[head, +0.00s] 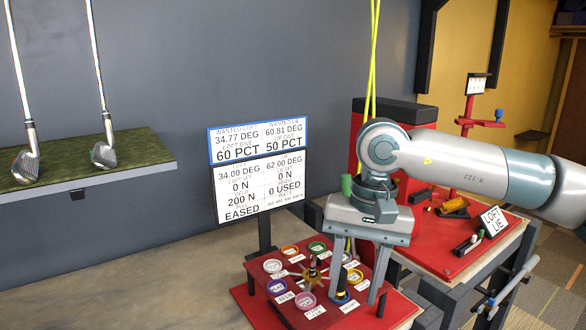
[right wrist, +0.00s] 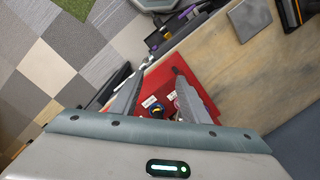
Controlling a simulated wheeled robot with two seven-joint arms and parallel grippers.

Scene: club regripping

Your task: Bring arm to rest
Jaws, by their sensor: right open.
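My right gripper (head: 356,285) is open and empty, pointing down over the red board with several coloured, labelled cups (head: 330,247). One finger comes down close to a dark-topped knob with a yellow and blue base (head: 341,297); I cannot tell if they touch. In the right wrist view the two fingers (right wrist: 155,88) stand apart, with the red board (right wrist: 190,68) beyond and between them. My right arm (head: 460,165) reaches in from the right. My left gripper is not in view.
Two golf clubs (head: 104,152) stand on a green shelf (head: 150,152) at left. A two-part readout sign (head: 258,141) stands behind the board. A red bench (head: 440,255) with a LOFT LIE sign (head: 494,220) is at right. The bench top at lower left (head: 130,290) is clear.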

